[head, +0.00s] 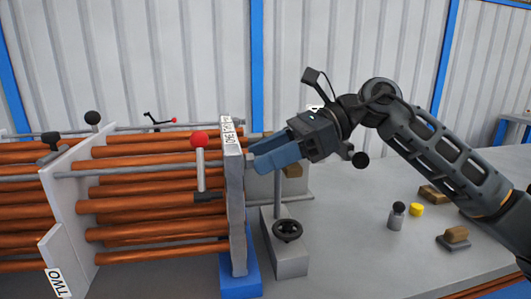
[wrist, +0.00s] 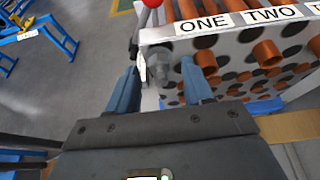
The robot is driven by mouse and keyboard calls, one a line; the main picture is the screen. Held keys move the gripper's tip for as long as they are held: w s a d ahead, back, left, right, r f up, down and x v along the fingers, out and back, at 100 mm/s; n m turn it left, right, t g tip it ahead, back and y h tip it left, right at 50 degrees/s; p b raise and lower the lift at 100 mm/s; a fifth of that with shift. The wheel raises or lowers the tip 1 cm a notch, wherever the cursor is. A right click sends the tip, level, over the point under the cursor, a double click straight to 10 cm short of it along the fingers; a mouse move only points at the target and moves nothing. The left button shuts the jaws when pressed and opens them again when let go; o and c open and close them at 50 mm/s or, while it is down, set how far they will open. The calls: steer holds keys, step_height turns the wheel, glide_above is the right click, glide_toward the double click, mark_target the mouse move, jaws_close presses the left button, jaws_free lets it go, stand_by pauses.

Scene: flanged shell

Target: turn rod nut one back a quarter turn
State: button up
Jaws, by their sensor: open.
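The flange plate (head: 237,200) stands upright with copper tubes running through it. In the wrist view its top edge carries the labels ONE and TWO, and a grey rod nut (wrist: 158,66) sits at the corner by ONE. My gripper (head: 259,158) is at the plate's right face, near its top, with its blue fingers pointing left. In the wrist view my gripper (wrist: 160,72) is open, with one finger on each side of the nut. I cannot tell whether either finger touches it. In the head view the fingers largely hide the nut.
A red-knobbed lever (head: 199,150) rises left of the plate. A grey block with a black handwheel (head: 287,231) stands below my gripper. A yellow piece (head: 416,209) and a small grey cylinder (head: 397,219) stand on the table at right.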

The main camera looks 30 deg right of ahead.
steer(key=shift+a+f, duration=0.1)
steer(key=shift+a, duration=0.1)
jaws_close()
stand_by(0.4)
